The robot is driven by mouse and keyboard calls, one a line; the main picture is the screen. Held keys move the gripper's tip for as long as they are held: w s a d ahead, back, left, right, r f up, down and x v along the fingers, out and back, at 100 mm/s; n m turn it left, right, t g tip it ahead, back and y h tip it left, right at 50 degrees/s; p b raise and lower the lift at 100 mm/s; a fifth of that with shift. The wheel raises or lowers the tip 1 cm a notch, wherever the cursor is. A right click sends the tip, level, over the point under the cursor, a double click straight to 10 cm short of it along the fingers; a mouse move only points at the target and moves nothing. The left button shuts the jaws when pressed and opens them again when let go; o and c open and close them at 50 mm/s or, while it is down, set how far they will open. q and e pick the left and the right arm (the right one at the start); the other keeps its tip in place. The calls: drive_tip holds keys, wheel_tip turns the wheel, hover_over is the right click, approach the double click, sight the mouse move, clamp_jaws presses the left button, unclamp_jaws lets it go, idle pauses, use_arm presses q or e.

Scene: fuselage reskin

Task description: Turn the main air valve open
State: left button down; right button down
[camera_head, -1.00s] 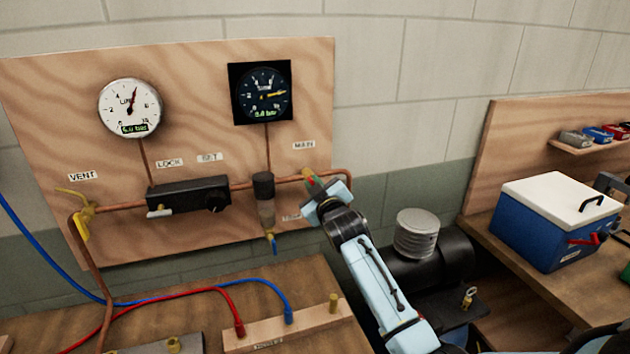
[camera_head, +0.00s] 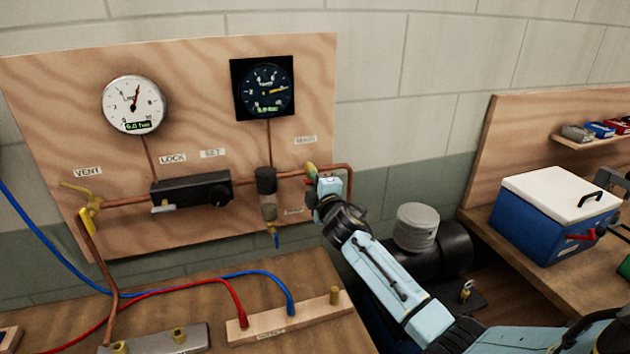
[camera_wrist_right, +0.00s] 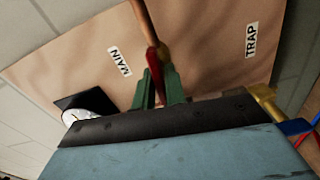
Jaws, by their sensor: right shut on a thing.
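The main air valve (camera_head: 309,168) is a small brass fitting on the copper pipe below the MAIN label (camera_head: 305,140). My right gripper (camera_head: 315,186) is at the valve and partly hides it. In the right wrist view, the red valve lever (camera_wrist_right: 154,66) sits between the two green fingers of my right gripper (camera_wrist_right: 160,88), which are shut on it. The lever's lower part is hidden by the fingers and the gripper body. My left gripper is not in view.
A white gauge (camera_head: 134,104) and a dark gauge (camera_head: 263,88) hang on the wooden board (camera_head: 210,95). A black regulator (camera_head: 190,190) and a yellow vent valve (camera_head: 90,207) are to the left. A blue cooler (camera_head: 556,222) stands on the right bench.

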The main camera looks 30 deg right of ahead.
drive_tip(key=shift+n, duration=0.7)
drive_tip(key=c, duration=1.5)
unclamp_jaws()
drive_tip(key=shift+s, duration=0.1)
drive_tip(key=v, duration=1.3)
drive_tip(key=shift+s+f+b, duration=0.1)
drive_tip(key=shift+b, duration=0.3)
